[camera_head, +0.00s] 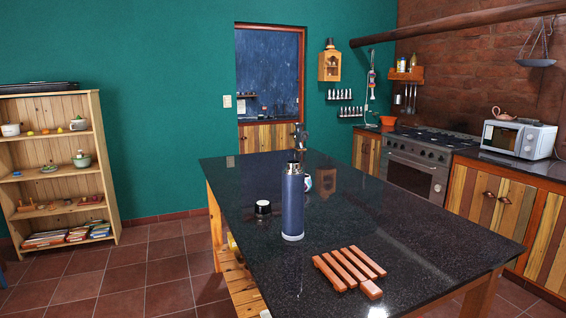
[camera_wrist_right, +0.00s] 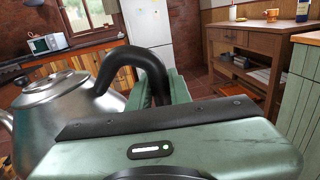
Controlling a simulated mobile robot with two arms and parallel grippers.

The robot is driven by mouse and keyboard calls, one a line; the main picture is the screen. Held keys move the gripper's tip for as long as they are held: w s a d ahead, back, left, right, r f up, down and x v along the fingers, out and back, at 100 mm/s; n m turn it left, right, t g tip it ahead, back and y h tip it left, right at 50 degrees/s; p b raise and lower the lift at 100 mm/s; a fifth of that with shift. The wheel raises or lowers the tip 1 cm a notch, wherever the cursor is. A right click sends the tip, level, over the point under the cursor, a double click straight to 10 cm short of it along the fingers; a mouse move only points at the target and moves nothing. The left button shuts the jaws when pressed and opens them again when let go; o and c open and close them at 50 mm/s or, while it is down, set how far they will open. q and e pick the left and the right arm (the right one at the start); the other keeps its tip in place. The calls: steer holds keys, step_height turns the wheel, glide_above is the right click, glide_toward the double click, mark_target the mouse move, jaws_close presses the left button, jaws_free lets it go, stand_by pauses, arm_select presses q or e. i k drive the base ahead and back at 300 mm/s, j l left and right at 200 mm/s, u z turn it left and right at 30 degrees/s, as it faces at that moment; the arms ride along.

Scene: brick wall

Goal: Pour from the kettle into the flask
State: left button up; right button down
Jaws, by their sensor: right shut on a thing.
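A tall blue flask (camera_head: 293,205) stands upright on the dark stone table (camera_head: 400,215) in the head view. A small dark cap-like piece (camera_head: 262,208) lies on the table just left of it. The kettle (camera_wrist_right: 68,120), silver metal with a black curved handle (camera_wrist_right: 125,58), fills the left of the right wrist view; its spout is partly cut off at the left edge. My right gripper (camera_wrist_right: 162,90), with green fingers, is shut on the kettle's handle. Neither the kettle nor either gripper shows in the head view.
A slatted wooden trivet (camera_head: 348,268) lies near the table's front edge, right of the flask. A mug (camera_head: 307,183) stands just behind the flask, partly hidden. A stove (camera_head: 418,165) and microwave (camera_head: 519,139) stand along the right wall. The table's right part is clear.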

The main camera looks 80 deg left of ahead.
mark_target(292, 175)
steer(key=l+u, duration=0.15)
steer(key=u, duration=1.05)
